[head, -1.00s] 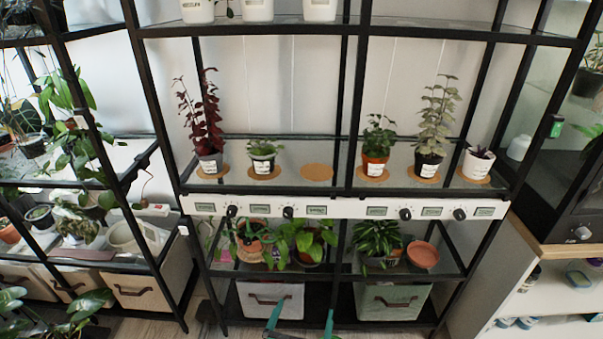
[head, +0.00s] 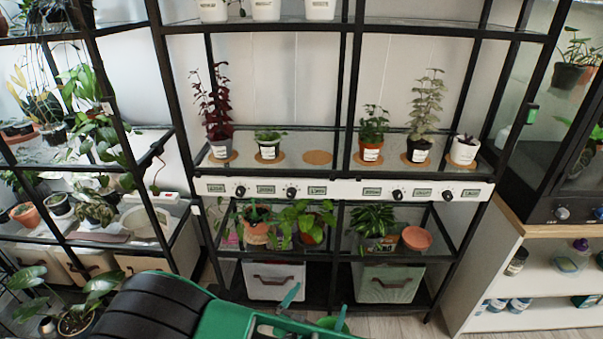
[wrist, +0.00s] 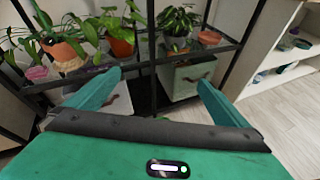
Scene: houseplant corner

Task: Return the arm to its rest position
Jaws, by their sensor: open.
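My gripper (head: 317,309) shows at the bottom of the head view, low in front of the rack, with my green and black arm reaching in from the lower left. In the wrist view my gripper (wrist: 160,92) has its two green fingers spread wide apart with nothing between them. Beyond the fingers are the rack's lower shelf and the storage bins. The fingers look apart from the rack and plants.
A black shelf rack (head: 340,189) stands ahead, with potted plants on cork coasters and a control strip with knobs. A white bin (head: 272,280) and a green bin (head: 388,283) sit at its bottom. A white cabinet (head: 470,270) stands right. Floor shows between.

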